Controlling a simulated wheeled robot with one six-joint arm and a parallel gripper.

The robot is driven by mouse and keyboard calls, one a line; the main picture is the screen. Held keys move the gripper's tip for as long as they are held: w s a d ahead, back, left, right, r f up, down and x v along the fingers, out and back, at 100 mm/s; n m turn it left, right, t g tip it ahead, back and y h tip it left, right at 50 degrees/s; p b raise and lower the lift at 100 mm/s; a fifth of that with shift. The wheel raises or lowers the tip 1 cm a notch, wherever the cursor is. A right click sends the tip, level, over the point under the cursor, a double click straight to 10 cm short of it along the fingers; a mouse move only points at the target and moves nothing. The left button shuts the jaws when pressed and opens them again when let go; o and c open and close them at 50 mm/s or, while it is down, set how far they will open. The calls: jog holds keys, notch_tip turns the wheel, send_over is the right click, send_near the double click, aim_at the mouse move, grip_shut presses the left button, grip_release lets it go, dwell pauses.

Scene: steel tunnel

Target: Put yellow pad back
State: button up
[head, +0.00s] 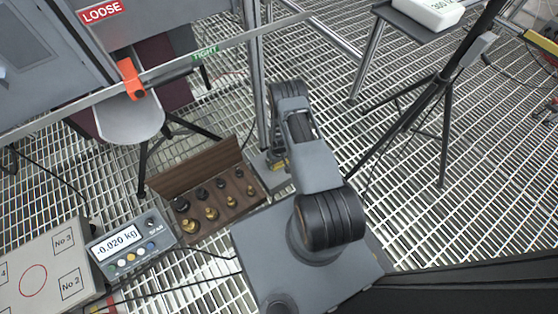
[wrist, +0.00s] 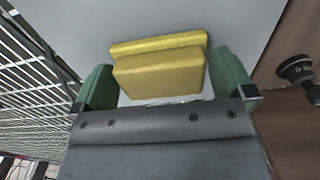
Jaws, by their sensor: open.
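The yellow pad (wrist: 158,78) lies on a pale grey surface (wrist: 160,18) in the wrist view. It looks like two stacked yellow layers, or one stepped block; I cannot tell which. My gripper (wrist: 163,82) is open, with one green finger on each side of the pad. Small gaps seem to show between fingers and pad, though contact at the right finger is unclear. In the head view a small yellow patch (head: 280,164) shows by the end of my arm, mostly hidden.
A wooden box (head: 200,160) with several black and brass weights stands close by; it edges the right of the wrist view. A scale display (head: 118,240) reads -0.020 kg beside a numbered plate (head: 40,275). A tripod (head: 425,100) stands right, on open grating.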

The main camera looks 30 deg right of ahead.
jog(key=shift+r, duration=0.1)
jog(key=w+a+r+t+p, duration=0.1)
jog(key=a+r+p, duration=0.15)
jog(key=r, duration=1.65)
jog(key=a+r+p, duration=0.2)
jog(key=r+p, duration=0.1)
jog(key=r, duration=1.6)
jog(key=s+a+r, duration=0.2)
jog(key=s+r, duration=0.6)
jog(key=r, duration=0.1)
jog(key=s+a+r+m+t, duration=0.1)
jog(key=s+a+r, duration=0.2)
jog(key=s+r, duration=0.5)
jog(key=shift+s+r+t, duration=0.25)
jog(key=shift+r+t, duration=0.05)
jog(key=shift+r, duration=0.15)
